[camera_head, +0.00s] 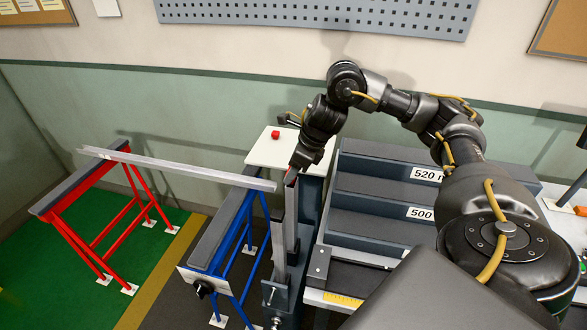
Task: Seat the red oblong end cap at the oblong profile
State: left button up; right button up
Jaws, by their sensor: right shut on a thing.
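A long silver profile (180,166) lies across a red trestle (92,178) and a blue trestle (225,225). Its right end is just left of my right gripper (291,178). Another small red piece (275,134) sits on a white plate (262,148) behind. My left gripper is not in view.
Upright metal posts (291,222) stand below the right gripper. Dark steps (375,205) labelled 520 and 500 are to the right, partly behind my right arm. The wall is close behind. Green floor (60,265) is open at the left.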

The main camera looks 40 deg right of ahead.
jog(key=shift+f+b, duration=0.7)
jog(key=shift+f, duration=0.15)
dwell(0.4)
jog(key=o, duration=1)
jog(key=shift+r, duration=0.1)
jog(key=p+v, duration=0.3)
jog(key=v, duration=0.7)
jog(key=shift+s+r, duration=0.1)
jog(key=shift+r, duration=0.25)
